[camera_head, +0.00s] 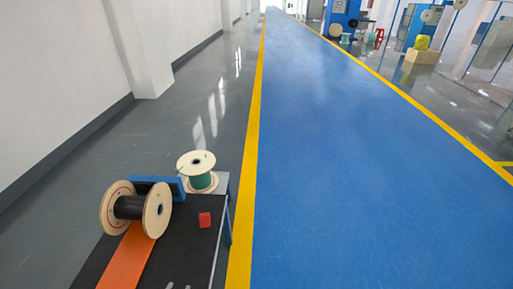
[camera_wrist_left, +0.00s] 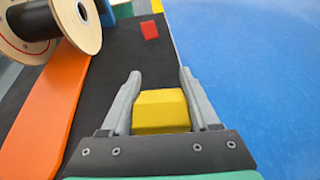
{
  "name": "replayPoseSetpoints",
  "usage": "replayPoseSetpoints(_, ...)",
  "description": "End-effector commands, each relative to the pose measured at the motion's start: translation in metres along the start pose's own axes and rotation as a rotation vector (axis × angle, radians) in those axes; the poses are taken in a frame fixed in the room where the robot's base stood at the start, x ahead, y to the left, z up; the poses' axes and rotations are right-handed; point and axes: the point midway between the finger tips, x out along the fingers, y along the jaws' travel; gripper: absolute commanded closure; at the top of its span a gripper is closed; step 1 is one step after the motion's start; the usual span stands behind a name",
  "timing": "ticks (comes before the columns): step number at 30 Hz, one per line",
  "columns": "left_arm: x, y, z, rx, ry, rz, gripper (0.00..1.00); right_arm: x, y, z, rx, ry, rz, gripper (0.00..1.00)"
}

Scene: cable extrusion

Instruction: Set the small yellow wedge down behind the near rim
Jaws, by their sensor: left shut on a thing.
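The small yellow wedge (camera_wrist_left: 161,108) sits between the grey fingers of my left gripper (camera_wrist_left: 158,82) in the left wrist view; the gripper is shut on it. In the head view only the fingertips of my left gripper (camera_head: 179,286) show at the bottom edge, and the wedge is out of frame. A spool of black cable (camera_head: 130,207) with two pale wooden rims stands on its rims at the orange strip, ahead and to the left of the gripper. Its near rim (camera_head: 158,210) also shows in the left wrist view (camera_wrist_left: 80,22). My right gripper is not in view.
A red block (camera_head: 205,220) lies on the black table top (camera_head: 192,243), right of the spool. The orange strip (camera_head: 128,258) runs toward me from the spool. The table's right edge borders the floor.

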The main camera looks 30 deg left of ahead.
Motion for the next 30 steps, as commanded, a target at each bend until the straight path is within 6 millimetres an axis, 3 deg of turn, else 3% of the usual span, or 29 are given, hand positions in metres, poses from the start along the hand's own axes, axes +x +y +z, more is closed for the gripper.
replayPoseSetpoints(5, -0.02, -0.022, 0.021, 0.049, 0.005, -0.112, 0.94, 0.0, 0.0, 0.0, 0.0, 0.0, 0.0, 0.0)
replayPoseSetpoints(15, -0.08, -0.106, 0.097, 0.222, 0.0, -0.528, 0.94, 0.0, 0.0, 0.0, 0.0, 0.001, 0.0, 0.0)
replayPoseSetpoints(23, -0.118, -0.157, 0.142, 0.329, 0.0, -0.785, 0.94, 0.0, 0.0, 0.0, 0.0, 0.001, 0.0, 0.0)
replayPoseSetpoints(24, -0.123, -0.155, 0.154, 0.321, 0.007, -0.778, 0.94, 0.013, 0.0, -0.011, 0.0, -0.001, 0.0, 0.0)
replayPoseSetpoints(30, -0.138, -0.155, 0.191, 0.318, 0.008, -0.775, 0.94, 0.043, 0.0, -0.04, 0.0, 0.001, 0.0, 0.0)
